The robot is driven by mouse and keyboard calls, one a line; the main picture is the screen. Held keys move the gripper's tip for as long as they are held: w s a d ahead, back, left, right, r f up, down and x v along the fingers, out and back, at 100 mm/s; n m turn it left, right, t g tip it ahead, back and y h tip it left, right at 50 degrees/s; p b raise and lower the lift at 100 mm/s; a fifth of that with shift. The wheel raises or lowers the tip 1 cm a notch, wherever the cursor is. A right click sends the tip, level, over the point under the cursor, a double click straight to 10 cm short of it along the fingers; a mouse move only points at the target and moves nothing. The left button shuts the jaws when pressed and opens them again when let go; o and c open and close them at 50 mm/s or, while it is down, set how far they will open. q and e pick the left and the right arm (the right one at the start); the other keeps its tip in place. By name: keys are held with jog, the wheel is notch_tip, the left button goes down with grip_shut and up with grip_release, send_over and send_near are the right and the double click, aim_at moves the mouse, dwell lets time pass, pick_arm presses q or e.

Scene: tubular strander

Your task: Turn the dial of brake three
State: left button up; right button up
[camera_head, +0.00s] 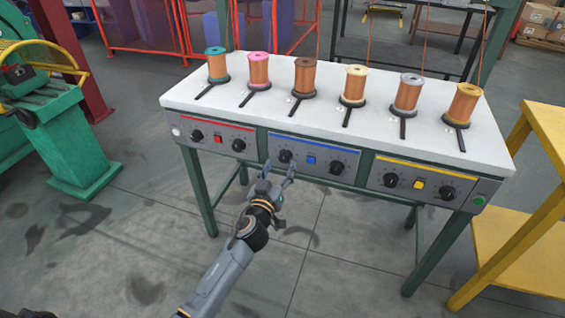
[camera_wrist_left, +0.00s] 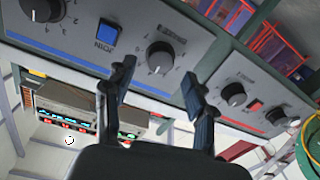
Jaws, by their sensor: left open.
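The dial of brake three (camera_head: 285,156) is a round black knob, the left one on the blue-striped panel (camera_head: 312,158). The dial also shows in the left wrist view (camera_wrist_left: 160,54), with a light pointer mark and a printed scale around it. My left gripper (camera_head: 280,167) is open and empty, just in front of and slightly below this dial. In the left wrist view, its two fingers (camera_wrist_left: 158,76) are spread to either side of the dial's line, apart from the knob as far as I can tell. My right gripper is not in view.
A blue button (camera_head: 311,160) and another dial (camera_head: 336,168) are to the right on the same panel. Red-striped (camera_head: 218,139) and yellow-striped (camera_head: 418,185) panels flank it. Several wire spools stand on the white top (camera_head: 290,118). A yellow table (camera_head: 530,235) stands at right.

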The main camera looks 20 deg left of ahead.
aim_at(284, 159)
pick_arm(q)
jog(key=shift+w, duration=1.6)
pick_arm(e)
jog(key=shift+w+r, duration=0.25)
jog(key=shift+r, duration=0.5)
pick_arm(q)
jog(key=c, duration=1.1)
jog(key=shift+c, duration=0.2)
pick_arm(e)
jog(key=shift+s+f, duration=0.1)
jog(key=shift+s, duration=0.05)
